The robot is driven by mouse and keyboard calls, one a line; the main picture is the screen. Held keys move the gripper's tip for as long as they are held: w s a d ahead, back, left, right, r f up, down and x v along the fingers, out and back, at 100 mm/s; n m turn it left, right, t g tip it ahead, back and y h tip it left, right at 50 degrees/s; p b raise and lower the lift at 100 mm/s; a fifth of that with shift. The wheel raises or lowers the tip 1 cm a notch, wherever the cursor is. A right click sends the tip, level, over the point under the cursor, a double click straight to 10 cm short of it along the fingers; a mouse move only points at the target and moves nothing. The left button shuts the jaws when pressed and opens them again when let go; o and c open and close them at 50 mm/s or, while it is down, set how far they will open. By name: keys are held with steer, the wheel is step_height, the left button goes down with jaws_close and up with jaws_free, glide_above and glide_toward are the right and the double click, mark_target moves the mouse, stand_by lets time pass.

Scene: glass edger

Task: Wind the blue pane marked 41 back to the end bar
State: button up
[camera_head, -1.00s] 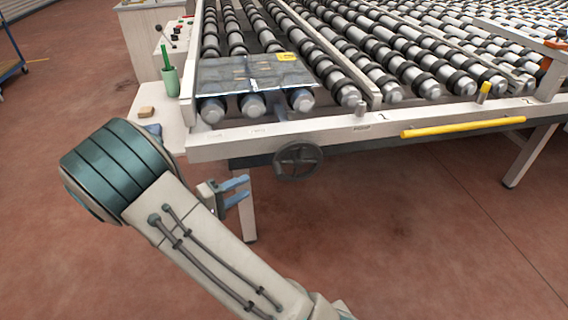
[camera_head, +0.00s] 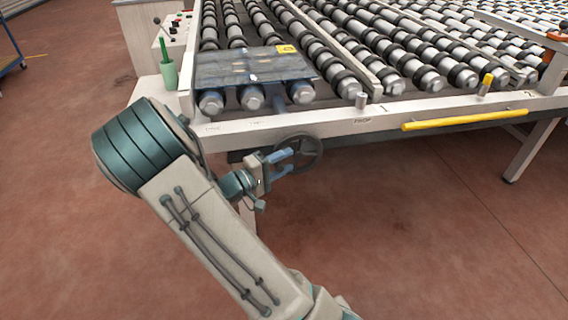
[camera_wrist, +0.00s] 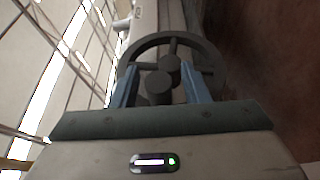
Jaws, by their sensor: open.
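The blue-grey pane (camera_head: 240,68) with a yellow tag (camera_head: 286,49) lies on the rollers at the near left of the conveyor; I cannot read the number on the tag. A dark handwheel (camera_head: 308,150) hangs below the front rail. My gripper (camera_head: 288,161) is open and empty, its blue fingers at the left part of the wheel. In the wrist view my gripper (camera_wrist: 164,82) points at the handwheel (camera_wrist: 205,60), whose round hub and handle knob show between the fingers. I cannot tell whether the fingers touch it.
A pale front rail (camera_head: 340,125) runs just above the wheel, with a yellow bar (camera_head: 465,119) along its right part. A side shelf with a green cup (camera_head: 169,76) stands at the left. The floor in front of the conveyor is clear.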

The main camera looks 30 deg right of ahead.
steer(key=shift+d, duration=0.2)
jaws_close()
